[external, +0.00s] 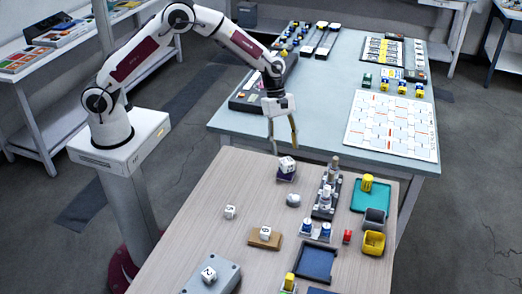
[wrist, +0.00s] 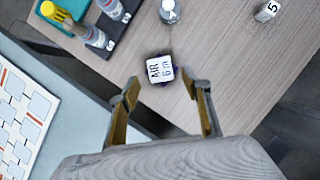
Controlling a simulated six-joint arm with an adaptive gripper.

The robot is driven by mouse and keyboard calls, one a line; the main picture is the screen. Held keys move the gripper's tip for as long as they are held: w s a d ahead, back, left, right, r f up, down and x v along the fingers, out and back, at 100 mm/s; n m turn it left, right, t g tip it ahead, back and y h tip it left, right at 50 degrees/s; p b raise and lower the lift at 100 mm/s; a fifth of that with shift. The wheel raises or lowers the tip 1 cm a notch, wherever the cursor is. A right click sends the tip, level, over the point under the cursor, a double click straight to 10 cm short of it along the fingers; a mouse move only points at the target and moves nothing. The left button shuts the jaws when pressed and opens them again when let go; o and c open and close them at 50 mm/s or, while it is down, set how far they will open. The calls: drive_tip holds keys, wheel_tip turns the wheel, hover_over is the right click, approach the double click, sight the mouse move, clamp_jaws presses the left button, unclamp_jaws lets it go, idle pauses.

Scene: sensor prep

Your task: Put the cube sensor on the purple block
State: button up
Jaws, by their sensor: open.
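A white cube sensor (external: 287,163) with dark print sits on top of the purple block (external: 286,177) near the table's far edge. In the wrist view the cube (wrist: 160,71) reads "AIR 6 m" and hides nearly all of the purple block; only slivers of purple show at its edges. My gripper (external: 286,150) is open and empty, pointing down near the cube, seemingly above it. In the wrist view its fingertips (wrist: 167,87) are spread wider than the cube and touch nothing that I can see.
A small rounded white object (external: 293,200) lies nearby. A dark rack with bottles (external: 325,200) stands right of the purple block. A blue-grey table (external: 320,140) adjoins behind.

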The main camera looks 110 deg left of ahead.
drive_tip(key=shift+v, duration=2.85)
drive_tip(key=s+d+r+m+y, duration=0.2)
drive_tip(key=s+d+r+m, duration=1.15)
drive_tip(key=s+r, duration=0.35)
drive_tip(key=s+d+r+m+t, duration=0.1)
drive_tip(key=s+d+m, duration=0.1)
drive_tip(key=s+m, duration=0.4)
drive_tip(key=s+d+m+t+y, duration=0.1)
drive_tip(key=s+d+m, duration=0.1)
drive_tip(key=s+m, duration=0.5)
drive_tip(key=s, duration=0.6)
drive_tip(key=shift+s+d+r, duration=0.2)
drive_tip(key=shift+d+r, duration=0.15)
drive_tip(key=shift+d, duration=0.05)
